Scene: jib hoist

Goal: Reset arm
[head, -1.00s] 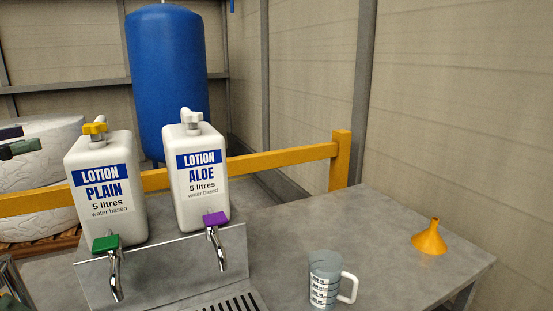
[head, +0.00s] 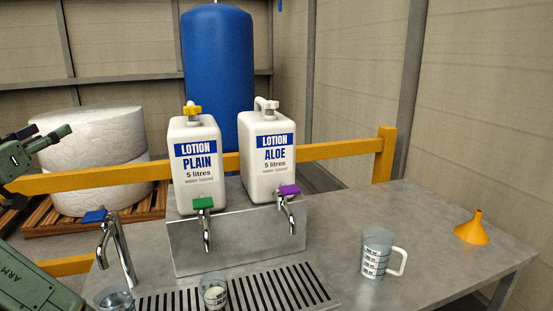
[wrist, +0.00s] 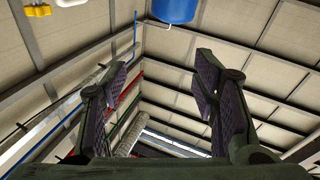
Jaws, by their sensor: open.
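My gripper (head: 35,143) is at the left edge of the head view, raised above the bench and clear of everything on it. In the wrist view my gripper (wrist: 160,85) shows its two fingers spread wide with nothing between them.
A measuring jug (head: 375,254) and an orange funnel (head: 472,229) stand on the bench (head: 430,225) at right. A small cup (head: 214,291) is on the drip grate below the plain tap. Another vessel (head: 115,299) is under the blue-handled tap (head: 120,245). A yellow rail (head: 350,149) runs behind.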

